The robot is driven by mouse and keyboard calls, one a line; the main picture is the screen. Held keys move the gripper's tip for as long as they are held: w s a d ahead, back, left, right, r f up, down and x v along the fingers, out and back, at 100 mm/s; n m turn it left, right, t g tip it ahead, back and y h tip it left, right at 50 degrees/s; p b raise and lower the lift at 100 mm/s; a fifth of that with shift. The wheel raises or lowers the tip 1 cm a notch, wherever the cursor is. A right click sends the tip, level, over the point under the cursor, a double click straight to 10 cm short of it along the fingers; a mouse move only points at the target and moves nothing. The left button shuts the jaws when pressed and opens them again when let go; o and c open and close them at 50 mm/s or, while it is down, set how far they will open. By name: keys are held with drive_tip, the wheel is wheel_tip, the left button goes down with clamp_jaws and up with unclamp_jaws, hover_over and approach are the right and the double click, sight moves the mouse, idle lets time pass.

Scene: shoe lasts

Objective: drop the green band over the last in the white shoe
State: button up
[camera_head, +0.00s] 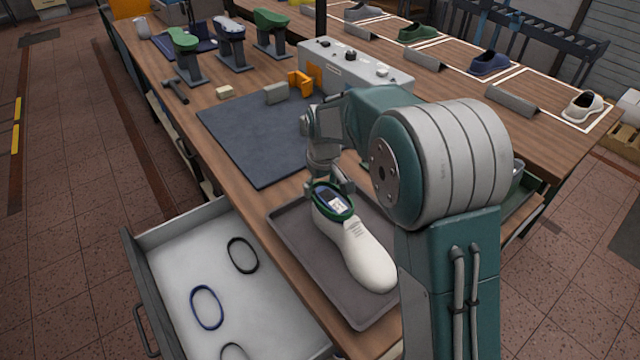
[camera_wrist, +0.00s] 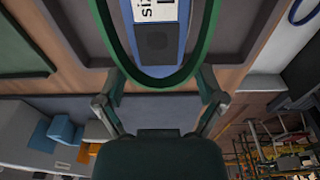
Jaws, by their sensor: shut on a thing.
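The white shoe (camera_head: 368,258) lies on a grey tray (camera_head: 290,240), toe toward the near right. In its opening is a blue last (camera_head: 324,194) with a white label, which also shows in the wrist view (camera_wrist: 176,45). My gripper (camera_head: 332,184) is above the heel end, shut on the green band (camera_head: 345,214). In the wrist view, the fingers (camera_wrist: 160,76) grip the green band (camera_wrist: 158,83) at its two sides. The loop frames the last from above and looks close to the shoe's collar. I cannot tell whether it is above the last or around it.
An open drawer (camera_head: 165,245) at the left holds a black band (camera_head: 242,255), a blue band (camera_head: 206,307) and another dark one. A dark mat (camera_head: 250,140) lies behind the tray. A grey control box (camera_head: 350,65) and orange block (camera_head: 305,80) stand beyond it.

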drive_tip(key=o, duration=0.9)
drive_tip(key=r, duration=0.7)
drive_tip(key=s+r, duration=0.1)
drive_tip(key=r, duration=0.3)
drive_tip(key=shift+s+d+r, duration=0.1)
drive_tip(key=shift+d+r, duration=0.15)
drive_tip(key=shift+r, duration=0.1)
